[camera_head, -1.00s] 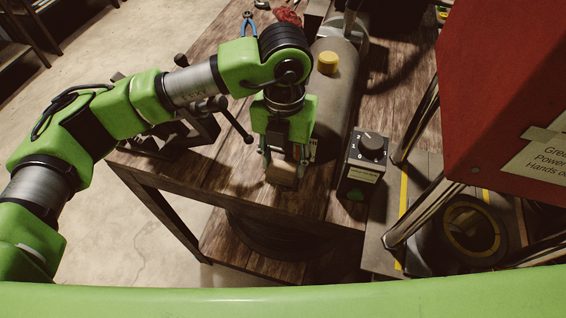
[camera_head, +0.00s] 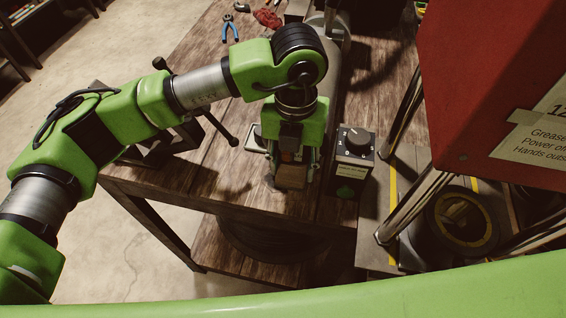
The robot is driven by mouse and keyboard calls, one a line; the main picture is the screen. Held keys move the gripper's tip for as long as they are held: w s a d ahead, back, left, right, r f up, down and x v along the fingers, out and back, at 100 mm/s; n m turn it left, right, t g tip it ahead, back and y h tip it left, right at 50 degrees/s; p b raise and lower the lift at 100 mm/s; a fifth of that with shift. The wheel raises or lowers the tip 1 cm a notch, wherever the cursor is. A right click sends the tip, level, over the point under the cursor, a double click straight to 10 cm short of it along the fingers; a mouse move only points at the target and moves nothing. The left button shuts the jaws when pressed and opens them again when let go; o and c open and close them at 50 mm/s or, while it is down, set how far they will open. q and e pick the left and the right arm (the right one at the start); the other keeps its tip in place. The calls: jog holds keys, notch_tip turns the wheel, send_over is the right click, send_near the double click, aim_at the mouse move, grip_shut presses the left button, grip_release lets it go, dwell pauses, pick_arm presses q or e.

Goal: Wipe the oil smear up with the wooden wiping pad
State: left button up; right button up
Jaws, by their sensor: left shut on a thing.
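My left gripper (camera_head: 291,160) points down over the front part of the wooden bench (camera_head: 225,180). It is shut on the wooden wiping pad (camera_head: 290,178), a small brown block between its fingers. The pad is at or just above the bench top; I cannot tell whether it touches. A dark patch (camera_head: 270,183) shows on the wood just left of the pad; I cannot tell whether it is the oil smear or shadow. The gripper and pad hide the wood behind them. My right gripper is not in view.
A control box with a black dial (camera_head: 354,150) stands close right of the gripper. A vise with a bar handle (camera_head: 218,127) is to the left. Blue-handled pliers (camera_head: 230,28) and a red rag (camera_head: 267,18) lie at the back. A red machine (camera_head: 490,90) fills the right.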

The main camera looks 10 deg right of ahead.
pick_arm(q)
jog(key=shift+s+d, duration=0.2)
jog(key=shift+d, duration=0.2)
jog(key=shift+w+a+b, duration=0.25)
jog(key=shift+a+b, duration=0.25)
jog(key=shift+a, duration=0.25)
jog(key=shift+w+a+b, duration=0.2)
jog(key=shift+w+a, duration=0.05)
jog(key=shift+a, duration=0.45)
jog(key=shift+w+a+b, duration=0.15)
jog(key=shift+w+a, duration=0.1)
jog(key=shift+a, duration=0.45)
jog(key=shift+w+a, duration=0.1)
jog(key=shift+a, duration=0.05)
